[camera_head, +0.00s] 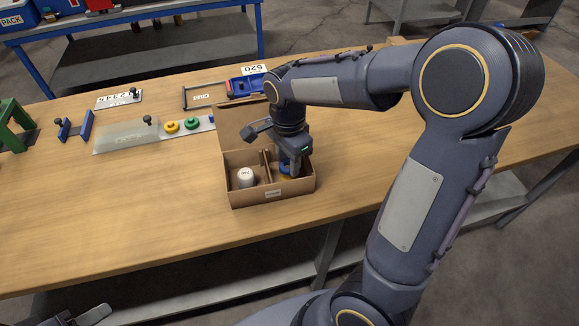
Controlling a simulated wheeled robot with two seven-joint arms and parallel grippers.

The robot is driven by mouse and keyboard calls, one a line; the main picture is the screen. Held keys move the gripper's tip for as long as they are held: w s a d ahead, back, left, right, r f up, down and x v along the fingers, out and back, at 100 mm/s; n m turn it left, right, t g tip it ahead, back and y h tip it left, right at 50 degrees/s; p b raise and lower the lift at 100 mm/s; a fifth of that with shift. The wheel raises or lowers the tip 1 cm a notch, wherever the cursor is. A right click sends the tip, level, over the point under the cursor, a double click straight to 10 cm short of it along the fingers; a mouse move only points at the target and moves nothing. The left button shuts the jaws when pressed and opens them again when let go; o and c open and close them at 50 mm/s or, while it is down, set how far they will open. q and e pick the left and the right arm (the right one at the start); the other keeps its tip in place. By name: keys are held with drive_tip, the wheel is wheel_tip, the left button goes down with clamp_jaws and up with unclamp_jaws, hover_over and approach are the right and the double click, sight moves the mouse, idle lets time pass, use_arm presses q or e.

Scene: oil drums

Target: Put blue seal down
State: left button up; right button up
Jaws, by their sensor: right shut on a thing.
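My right gripper (288,164) points down into the right compartment of an open cardboard box (248,194). It is shut on the blue seal (285,169), which shows only as a small blue patch under the fingers. I cannot tell whether the seal touches the box floor. A white round piece (246,177) sits in the left compartment. My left gripper (85,317) shows only in part at the bottom left edge, and its jaws cannot be made out.
Behind the box, a strip (207,125) holds a yellow seal (171,127) and a green seal (192,124). A clear cover (125,137) lies left of them. A blue device (246,84) marked 520 stands behind.

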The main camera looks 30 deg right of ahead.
sight(289, 177)
drive_tip(key=f, duration=0.3)
drive_tip(key=shift+w+d+f, duration=0.2)
drive_tip(key=shift+w+d, duration=0.05)
drive_tip(key=shift+d, duration=0.1)
drive_tip(key=shift+f, duration=0.35)
drive_tip(key=shift+f, duration=0.1)
drive_tip(key=o, duration=1)
drive_tip(key=shift+b, duration=0.3)
drive_tip(key=shift+c, duration=0.2)
